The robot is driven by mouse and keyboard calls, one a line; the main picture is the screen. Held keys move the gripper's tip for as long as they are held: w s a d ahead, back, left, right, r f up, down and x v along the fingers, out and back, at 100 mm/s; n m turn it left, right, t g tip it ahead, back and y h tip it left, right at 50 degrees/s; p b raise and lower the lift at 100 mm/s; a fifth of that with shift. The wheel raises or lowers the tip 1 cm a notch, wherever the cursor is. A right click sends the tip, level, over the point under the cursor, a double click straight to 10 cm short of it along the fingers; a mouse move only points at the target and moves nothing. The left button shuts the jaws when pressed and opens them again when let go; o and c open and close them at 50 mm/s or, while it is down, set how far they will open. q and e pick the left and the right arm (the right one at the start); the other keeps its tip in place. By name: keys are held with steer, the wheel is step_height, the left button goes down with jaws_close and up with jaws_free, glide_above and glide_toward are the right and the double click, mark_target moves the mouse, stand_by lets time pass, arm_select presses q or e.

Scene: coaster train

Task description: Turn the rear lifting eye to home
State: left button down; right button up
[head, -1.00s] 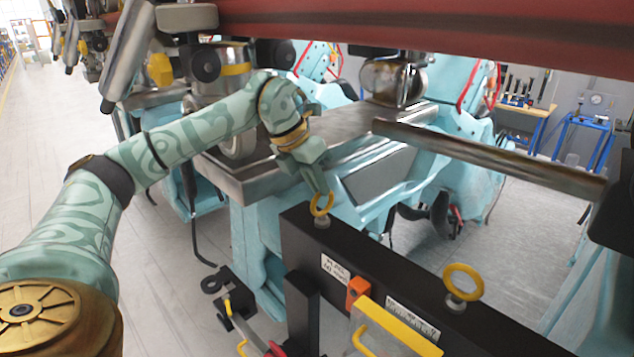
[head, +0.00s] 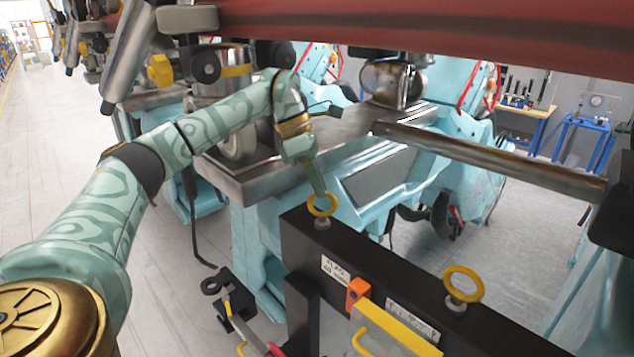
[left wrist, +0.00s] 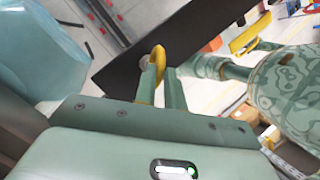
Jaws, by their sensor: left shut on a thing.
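A yellow lifting eye (head: 322,205) stands on the top face of a black box beam (head: 372,268), near its far end. My left gripper (head: 321,192) is shut on this far eye from above. The left wrist view shows the yellow ring (left wrist: 155,68) between the two green fingers (left wrist: 160,85). The ring now faces the head camera fairly broadly. A second yellow lifting eye (head: 463,283) stands on the nearer part of the beam, with nothing touching it. My right gripper is not in view.
A yellow handle bar (head: 398,328) and an orange block (head: 357,291) sit at the beam's near side. A grey rod (head: 490,158) crosses behind on the right. A red beam (head: 430,30) runs overhead. Turquoise machine frames stand behind the beam.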

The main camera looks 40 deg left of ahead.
arm_select(q)
steer(key=m, duration=0.1)
steer(key=m+g, duration=0.1)
steer(key=m, duration=0.1)
steer(key=m+g, duration=0.1)
steer(key=m, duration=0.1)
steer(key=shift+w+r, duration=0.1)
steer(key=shift+w, duration=0.25)
steer(key=shift+w+m+g+y, duration=0.15)
steer(key=shift+m+g, duration=0.25)
steer(key=shift+m, duration=0.5)
steer(key=shift+s+m+g+y, duration=0.15)
steer(key=shift+m+g, duration=0.25)
steer(key=shift+m, duration=0.5)
steer(key=shift+w+m, duration=0.1)
steer(key=shift+m, duration=0.2)
steer(key=c, duration=1.5)
jaws_free()
